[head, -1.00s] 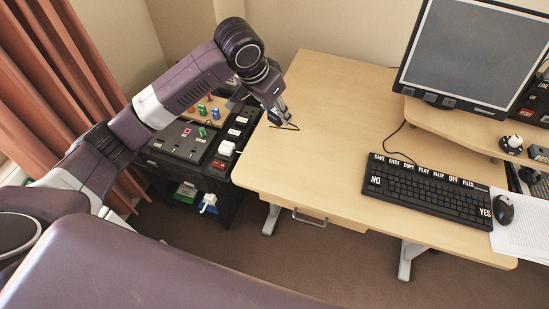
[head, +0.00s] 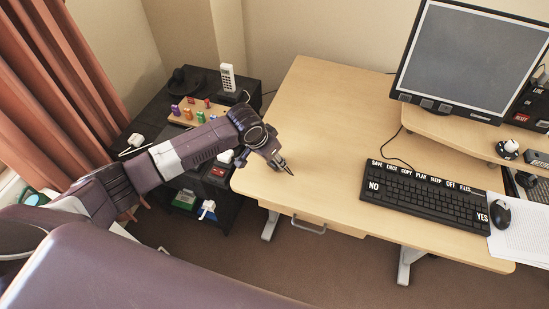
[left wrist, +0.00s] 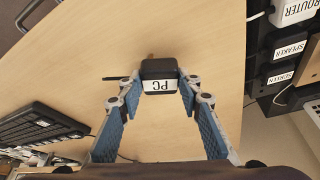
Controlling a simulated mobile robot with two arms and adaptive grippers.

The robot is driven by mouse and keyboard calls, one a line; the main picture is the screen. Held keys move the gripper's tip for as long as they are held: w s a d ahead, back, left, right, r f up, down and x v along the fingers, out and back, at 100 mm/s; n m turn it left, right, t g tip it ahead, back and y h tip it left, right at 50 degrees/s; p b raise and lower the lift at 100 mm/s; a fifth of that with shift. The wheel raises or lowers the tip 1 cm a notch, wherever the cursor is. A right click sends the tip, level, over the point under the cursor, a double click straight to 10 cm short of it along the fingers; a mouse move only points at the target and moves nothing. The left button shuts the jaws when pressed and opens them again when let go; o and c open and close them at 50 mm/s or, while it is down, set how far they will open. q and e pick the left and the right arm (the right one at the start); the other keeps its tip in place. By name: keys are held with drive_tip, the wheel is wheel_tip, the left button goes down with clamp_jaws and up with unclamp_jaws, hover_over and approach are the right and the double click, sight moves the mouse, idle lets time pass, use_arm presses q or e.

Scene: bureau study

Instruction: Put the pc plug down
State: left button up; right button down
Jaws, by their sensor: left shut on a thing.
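My left gripper (head: 286,168) is above the left part of the wooden desk (head: 325,130), near its left front edge. In the left wrist view its two fingers are shut on the pc plug (left wrist: 159,76), a small black block with a white "PC" label. The plug is between the fingertips, with bare desk top behind it. A thin dark piece sticks out to the left of the plug. In the head view the plug is too small and covered to make out. I cannot tell whether it touches the desk. My right gripper is not in view.
A black keyboard (head: 428,196), mouse (head: 501,213) and monitor (head: 468,58) are on the right of the desk. A dark cabinet (head: 247,86) with a phone (head: 227,77) stands left. The desk's middle is clear.

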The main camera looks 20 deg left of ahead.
use_arm(q)
drive_tip(key=shift+f, duration=0.15)
drive_tip(key=o, duration=1.1)
drive_tip(key=v, duration=1.2)
drive_tip(key=shift+r, duration=0.2)
drive_tip(key=shift+w, duration=0.1)
